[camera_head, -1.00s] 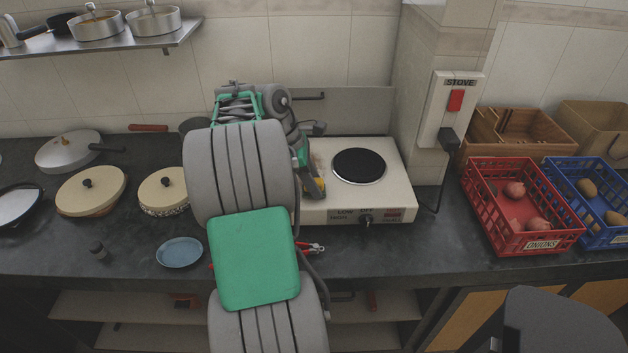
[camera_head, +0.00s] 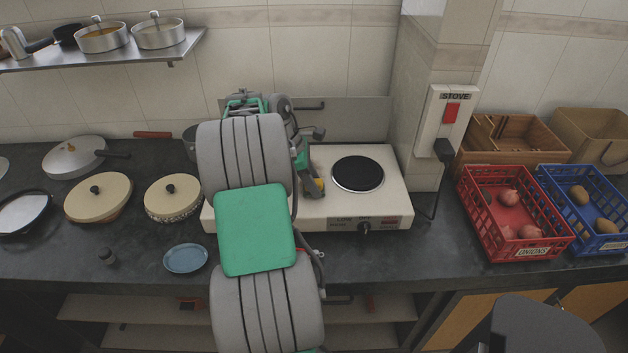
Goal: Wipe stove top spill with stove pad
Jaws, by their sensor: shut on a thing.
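The white stove (camera_head: 385,208) stands on the dark counter, with a round black hotplate (camera_head: 357,174) on its right side. My arm covers much of the stove's left side. My gripper (camera_head: 314,186) is low over the stove top, left of the hotplate, and mostly hidden behind my arm. I cannot tell whether the pad touches the stove top. No spill can be made out clearly; the area around the pad is partly hidden.
Lidded pans (camera_head: 98,197) and a small blue dish (camera_head: 186,258) are on the counter at left. A red crate of onions (camera_head: 515,214) and a blue crate (camera_head: 590,210) stand at right. A wall pillar with a stove switch (camera_head: 451,113) rises beside the stove.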

